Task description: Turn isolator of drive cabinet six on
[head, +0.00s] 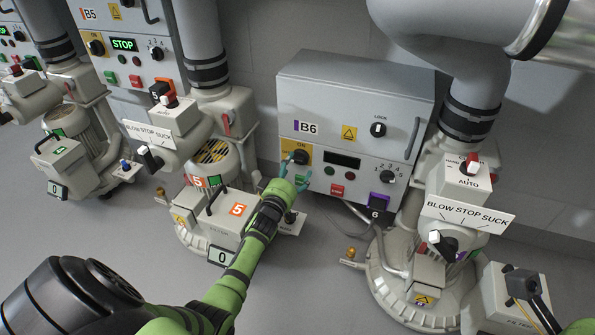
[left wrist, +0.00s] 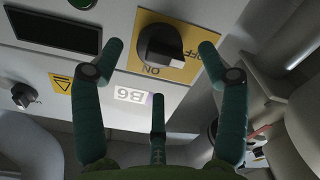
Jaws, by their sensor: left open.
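Drive cabinet B6 (head: 355,105) is a grey wall box in the middle of the head view. Its isolator (head: 300,157) is a black rotary knob on a yellow plate at the lower left of its front. In the left wrist view the isolator knob (left wrist: 163,46) appears upside down, its handle lying toward OFF, with ON below it. My left gripper (head: 294,176) is open just in front of the isolator. In the left wrist view its teal fingers (left wrist: 160,56) stand on either side of the knob, with a third finger below; I cannot tell whether they touch it.
The cabinet's dark display (head: 342,160), red button (head: 337,190) and numbered dial (head: 387,176) sit right of the isolator. A LOCK switch (head: 378,129) is above. Blower six (head: 440,262) stands at right, blower five (head: 225,212) beneath my left arm. Cabinet B5 (head: 127,70) shows STOP.

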